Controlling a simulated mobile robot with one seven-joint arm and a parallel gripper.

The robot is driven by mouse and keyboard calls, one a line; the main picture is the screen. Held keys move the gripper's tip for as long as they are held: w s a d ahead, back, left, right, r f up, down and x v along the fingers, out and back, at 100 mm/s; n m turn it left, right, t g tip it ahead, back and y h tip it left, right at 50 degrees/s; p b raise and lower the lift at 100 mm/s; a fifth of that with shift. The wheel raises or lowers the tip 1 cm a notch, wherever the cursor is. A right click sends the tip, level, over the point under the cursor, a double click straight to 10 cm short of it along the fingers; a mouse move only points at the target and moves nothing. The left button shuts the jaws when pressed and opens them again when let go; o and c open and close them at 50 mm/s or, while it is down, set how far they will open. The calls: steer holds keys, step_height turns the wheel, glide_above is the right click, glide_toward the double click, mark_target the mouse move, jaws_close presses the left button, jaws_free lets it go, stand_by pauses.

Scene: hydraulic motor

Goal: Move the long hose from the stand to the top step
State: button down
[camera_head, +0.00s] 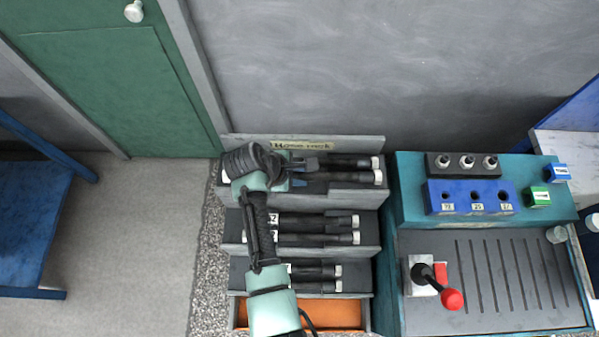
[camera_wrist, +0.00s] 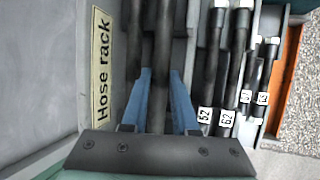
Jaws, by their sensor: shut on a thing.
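My gripper (camera_head: 298,174) is over the top step of the grey hose rack (camera_head: 238,250). In the wrist view its two blue fingers (camera_wrist: 160,103) are shut on a long black hose (camera_wrist: 158,100). In the head view this hose (camera_head: 345,178) shows to the right of my gripper, with a pale end fitting. It lies along the top step; whether it rests fully on it I cannot tell. A second black hose (camera_wrist: 134,45) lies beside it, nearer the "Hose rack" sign (camera_wrist: 103,65). My wrist hides their left ends in the head view.
Labelled hoses, including 52 (camera_wrist: 207,70) and 62 (camera_wrist: 235,70), lie on the lower steps. An orange tray (camera_head: 345,316) is below. A teal bench (camera_head: 405,215) with a blue block (camera_head: 435,197) and a red-knobbed lever (camera_head: 452,299) adjoins the rack on the right. A wall is behind.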

steer(key=shift+f+b, duration=0.45)
steer(key=shift+f, duration=0.2)
steer(key=c, duration=0.7)
jaws_free()
steer(key=shift+o, duration=0.5)
steer(key=shift+r, duration=0.1)
steer(key=v, duration=1.3)
steer(key=shift+s, duration=0.1)
